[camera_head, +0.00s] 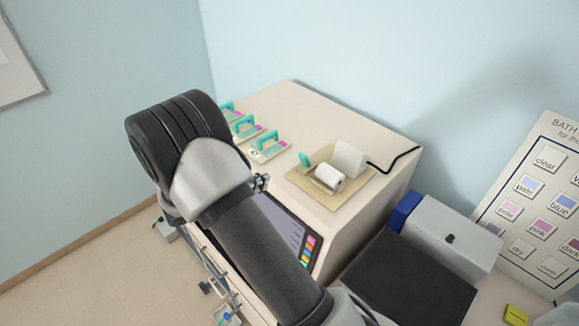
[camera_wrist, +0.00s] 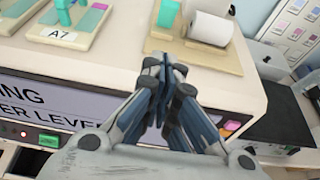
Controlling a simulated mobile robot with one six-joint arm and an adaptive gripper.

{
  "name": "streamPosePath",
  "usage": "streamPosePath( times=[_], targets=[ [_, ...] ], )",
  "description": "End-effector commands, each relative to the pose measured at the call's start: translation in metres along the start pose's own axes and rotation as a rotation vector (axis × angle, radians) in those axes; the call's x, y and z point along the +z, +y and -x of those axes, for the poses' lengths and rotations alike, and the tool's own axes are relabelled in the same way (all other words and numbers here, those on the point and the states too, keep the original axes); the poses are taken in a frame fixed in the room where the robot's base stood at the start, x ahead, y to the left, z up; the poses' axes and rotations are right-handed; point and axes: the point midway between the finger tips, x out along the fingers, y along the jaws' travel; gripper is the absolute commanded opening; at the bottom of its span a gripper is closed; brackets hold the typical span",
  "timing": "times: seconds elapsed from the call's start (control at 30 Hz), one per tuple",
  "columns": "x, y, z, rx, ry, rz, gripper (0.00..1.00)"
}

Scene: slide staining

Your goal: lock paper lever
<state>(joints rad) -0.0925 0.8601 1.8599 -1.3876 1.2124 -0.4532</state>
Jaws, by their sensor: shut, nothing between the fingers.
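The teal paper lever (camera_head: 305,160) stands upright at the left side of the paper holder on top of the cream machine. It also shows at the top of the wrist view (camera_wrist: 168,14), cut off by the frame edge. The white paper roll (camera_head: 329,177) lies to the right of the lever, and in the wrist view (camera_wrist: 210,27) it is beside it too. My gripper (camera_wrist: 164,66) is shut and empty, its fingertips just in front of the tan paper-holder base (camera_wrist: 238,60). The tips look apart from the lever. My arm hides part of the machine's front in the head view.
Several teal-handled slots (camera_head: 270,145) line the machine's top left; one label (camera_wrist: 62,36) reads A7. A screen (camera_wrist: 60,97) fills the machine's front. A black cable (camera_head: 400,155) runs off the right, where a grey box (camera_head: 450,235) stands beside the labelled board (camera_head: 545,190).

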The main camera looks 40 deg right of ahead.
Motion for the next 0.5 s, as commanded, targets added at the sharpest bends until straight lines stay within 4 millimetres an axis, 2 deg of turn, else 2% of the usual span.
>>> streamPosePath(
  times=[0.17,0.27,0.5],
  targets=[
    [0.001,-0.001,-0.011,-0.003,0.000,0.000,0.00],
    [0.001,-0.002,-0.026,-0.006,0.001,-0.001,0.00],
    [0.001,-0.002,-0.078,-0.006,0.001,-0.001,0.00]
  ],
)
